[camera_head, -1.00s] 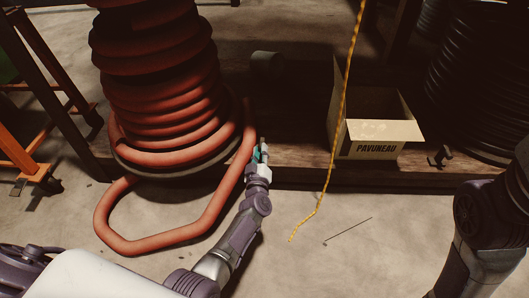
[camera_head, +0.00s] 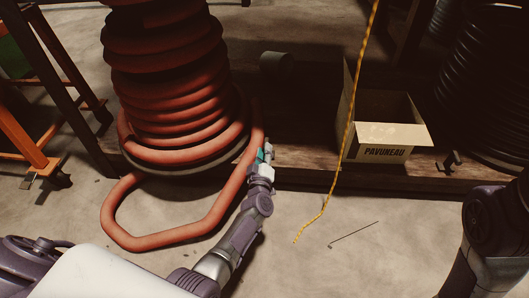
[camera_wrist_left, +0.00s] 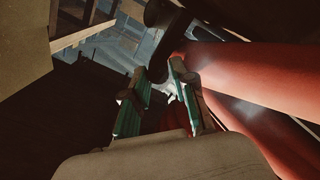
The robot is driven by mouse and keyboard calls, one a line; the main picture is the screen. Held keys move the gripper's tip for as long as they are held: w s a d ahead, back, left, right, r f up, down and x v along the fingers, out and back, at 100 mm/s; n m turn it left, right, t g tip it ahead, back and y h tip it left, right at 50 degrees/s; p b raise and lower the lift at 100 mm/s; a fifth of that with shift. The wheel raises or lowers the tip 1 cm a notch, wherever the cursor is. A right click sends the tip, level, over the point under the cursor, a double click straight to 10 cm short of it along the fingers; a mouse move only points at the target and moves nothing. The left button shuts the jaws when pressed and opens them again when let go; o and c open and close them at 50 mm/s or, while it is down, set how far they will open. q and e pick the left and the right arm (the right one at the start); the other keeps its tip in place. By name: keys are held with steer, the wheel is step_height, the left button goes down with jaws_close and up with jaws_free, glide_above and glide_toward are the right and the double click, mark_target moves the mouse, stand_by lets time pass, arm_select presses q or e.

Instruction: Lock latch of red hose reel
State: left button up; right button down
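The red hose reel (camera_head: 175,95) stands on the low wooden platform at the left in the head view, and a loose loop of its hose hangs down in front. Red hose (camera_wrist_left: 255,80) also fills the right side of the left wrist view. My left gripper (camera_head: 265,156) is beside the hose at the reel's lower right, near the platform's front edge. In the left wrist view its green-padded fingers (camera_wrist_left: 160,75) stand apart, with a gap between them. I cannot make out the latch; it may be hidden by the gripper. My right gripper is out of view.
A cardboard box (camera_head: 386,153) marked PAVUNEAU sits on the platform. A yellow rope (camera_head: 347,120) hangs left of it. A grey cylinder (camera_head: 277,63) lies behind my left gripper. A black hose reel (camera_head: 490,85) and a small black bracket (camera_head: 449,161) are at right. A thin rod (camera_head: 354,235) lies on the floor.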

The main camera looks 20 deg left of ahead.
arm_select(q)
steer(key=shift+o, duration=1.1)
